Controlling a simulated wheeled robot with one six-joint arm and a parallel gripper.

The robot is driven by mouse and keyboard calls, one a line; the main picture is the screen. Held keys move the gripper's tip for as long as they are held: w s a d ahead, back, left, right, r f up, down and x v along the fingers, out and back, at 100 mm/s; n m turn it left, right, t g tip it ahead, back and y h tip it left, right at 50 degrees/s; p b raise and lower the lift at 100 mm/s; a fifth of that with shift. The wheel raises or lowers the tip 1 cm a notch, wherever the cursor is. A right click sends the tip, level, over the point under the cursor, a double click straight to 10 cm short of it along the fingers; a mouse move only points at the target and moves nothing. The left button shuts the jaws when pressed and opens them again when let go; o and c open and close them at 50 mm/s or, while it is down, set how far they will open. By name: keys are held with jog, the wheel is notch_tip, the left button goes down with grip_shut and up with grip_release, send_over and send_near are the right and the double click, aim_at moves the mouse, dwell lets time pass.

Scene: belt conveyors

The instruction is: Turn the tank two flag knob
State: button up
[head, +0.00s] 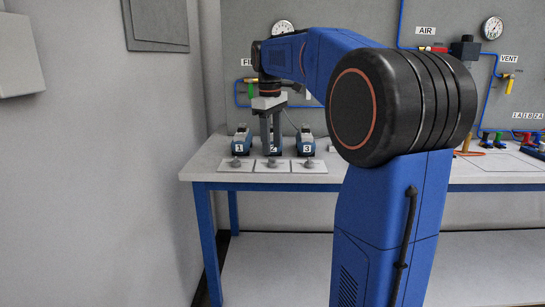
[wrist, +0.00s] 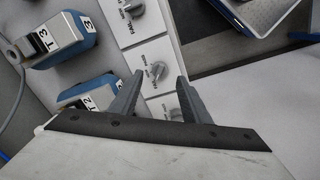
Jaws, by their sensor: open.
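Three blue testers labelled 1, 2 and 3 stand in a row on the bench. In front of each lies a white plate with a grey flag knob. The tank two knob (head: 272,162) is on the middle plate; in the wrist view this knob (wrist: 156,71) shows between my fingertips, nearer the left one. My gripper (head: 270,146) is open and points down over the middle plate, partly hiding tester two (head: 274,149). In the wrist view my gripper (wrist: 160,77) has a finger on each side of the knob. I cannot tell whether they touch it.
The tank three knob (wrist: 133,9) and tank one knob (wrist: 174,113) are close on either side; the latter is near my right finger. Tester three (wrist: 62,38) is at upper left. A wall with gauges and blue pipes stands behind the bench (head: 205,167).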

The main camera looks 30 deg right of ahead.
aim_at(273, 159)
jog(key=shift+d+f, duration=0.2)
jog(key=shift+f, duration=2.35)
jog(key=shift+c, duration=0.4)
jog(key=c, duration=1)
